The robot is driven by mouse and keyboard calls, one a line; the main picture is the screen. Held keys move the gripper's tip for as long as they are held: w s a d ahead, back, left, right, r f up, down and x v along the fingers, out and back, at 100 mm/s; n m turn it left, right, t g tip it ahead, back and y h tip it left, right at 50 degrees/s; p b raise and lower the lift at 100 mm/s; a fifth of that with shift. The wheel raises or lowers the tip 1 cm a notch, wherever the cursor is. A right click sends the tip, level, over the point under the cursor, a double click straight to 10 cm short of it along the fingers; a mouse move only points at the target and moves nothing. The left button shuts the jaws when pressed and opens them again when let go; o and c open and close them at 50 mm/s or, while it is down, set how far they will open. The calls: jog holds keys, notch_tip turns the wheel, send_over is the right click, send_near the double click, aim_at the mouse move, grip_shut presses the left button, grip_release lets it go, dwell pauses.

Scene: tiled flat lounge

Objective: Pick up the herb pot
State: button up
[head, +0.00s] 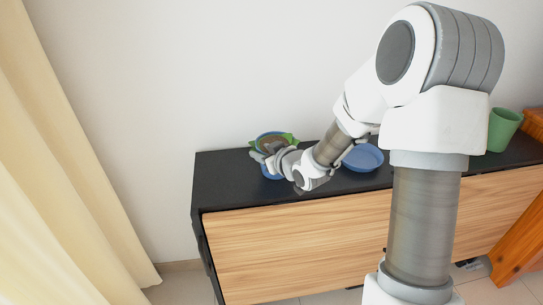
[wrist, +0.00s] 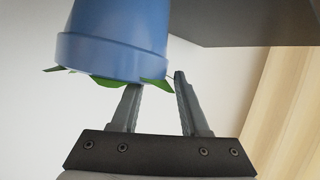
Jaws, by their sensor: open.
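The herb pot is a blue pot with green leaves and brown soil at its top. In the head view the herb pot (head: 271,173) stands near the left end of the black cabinet top, partly hidden by my gripper (head: 262,155). In the wrist view the herb pot (wrist: 112,38) appears upside down at upper left, its rim and leaves towards my fingers. My gripper (wrist: 158,82) is open there. The left finger's tip is hidden by the pot's rim; the right finger stands to the right of the pot. I cannot tell whether either touches it.
The black-topped cabinet (head: 225,185) has a wooden front. A blue dish (head: 362,158) lies right of the pot, partly behind my arm. A green cup (head: 503,131) stands at the right. A cream curtain (head: 60,170) hangs at left. The white wall is behind.

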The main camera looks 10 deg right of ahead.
jog(key=shift+w+f, duration=0.1)
jog(key=shift+w, duration=0.1)
jog(key=c, duration=0.7)
jog(key=shift+s, duration=0.1)
grip_shut()
jog(key=shift+s+f, duration=0.1)
jog(key=shift+f, duration=0.2)
jog(key=shift+r, duration=0.1)
